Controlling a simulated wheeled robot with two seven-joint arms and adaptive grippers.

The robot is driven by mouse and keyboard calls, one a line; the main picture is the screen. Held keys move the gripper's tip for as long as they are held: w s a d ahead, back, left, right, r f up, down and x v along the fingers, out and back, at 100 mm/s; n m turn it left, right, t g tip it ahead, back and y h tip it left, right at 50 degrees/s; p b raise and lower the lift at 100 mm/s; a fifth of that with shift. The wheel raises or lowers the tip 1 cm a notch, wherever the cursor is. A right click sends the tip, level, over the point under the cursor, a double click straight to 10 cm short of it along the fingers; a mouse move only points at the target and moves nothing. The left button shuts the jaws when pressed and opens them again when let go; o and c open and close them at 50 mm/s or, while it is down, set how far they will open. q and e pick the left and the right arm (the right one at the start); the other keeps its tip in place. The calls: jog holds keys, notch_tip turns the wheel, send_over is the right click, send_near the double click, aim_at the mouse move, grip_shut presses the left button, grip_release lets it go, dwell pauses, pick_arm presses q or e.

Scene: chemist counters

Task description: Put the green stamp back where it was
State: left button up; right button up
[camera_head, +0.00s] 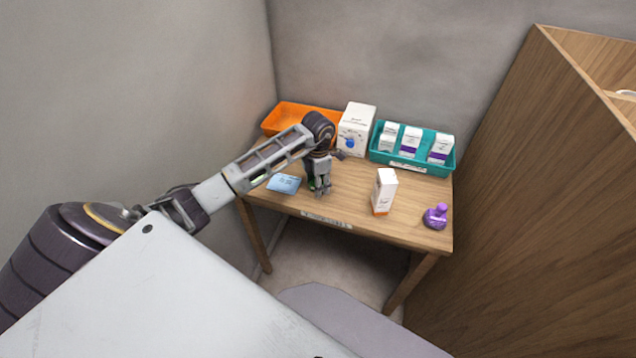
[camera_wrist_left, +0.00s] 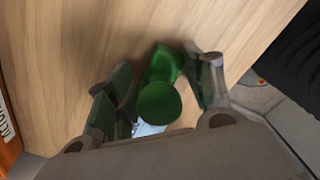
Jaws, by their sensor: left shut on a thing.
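My left gripper (camera_head: 322,188) is over the left part of the wooden table, pointing down. It is shut on the green stamp (camera_wrist_left: 160,102), whose round knob shows between the two fingers in the left wrist view. In the head view only a sliver of the green stamp (camera_head: 311,183) shows beside the fingers; the rest is hidden. Whether its base touches the table I cannot tell. A purple stamp (camera_head: 435,217) stands at the table's right front. A pale blue card or pad (camera_head: 284,183) lies just left of the gripper. My right gripper is not in view.
A white and orange box (camera_head: 384,192) stands right of the gripper. An orange bin (camera_head: 290,117), a larger white box (camera_head: 356,130) and a teal bin (camera_head: 410,167) with several small boxes line the table's back. The table (camera_head: 345,195) is bare between gripper and orange-marked box.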

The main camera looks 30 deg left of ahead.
pick_arm(q)
jog(key=o, duration=0.7)
jog(key=shift+o, duration=0.7)
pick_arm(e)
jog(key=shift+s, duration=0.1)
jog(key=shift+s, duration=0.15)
pick_arm(q)
jog(key=shift+r, duration=0.1)
jog(key=shift+r, duration=0.15)
notch_tip(320, 180, up, 10)
jog(key=shift+f+b, duration=0.25)
jog(key=shift+b, duration=0.1)
jog(key=shift+r, duration=1.15)
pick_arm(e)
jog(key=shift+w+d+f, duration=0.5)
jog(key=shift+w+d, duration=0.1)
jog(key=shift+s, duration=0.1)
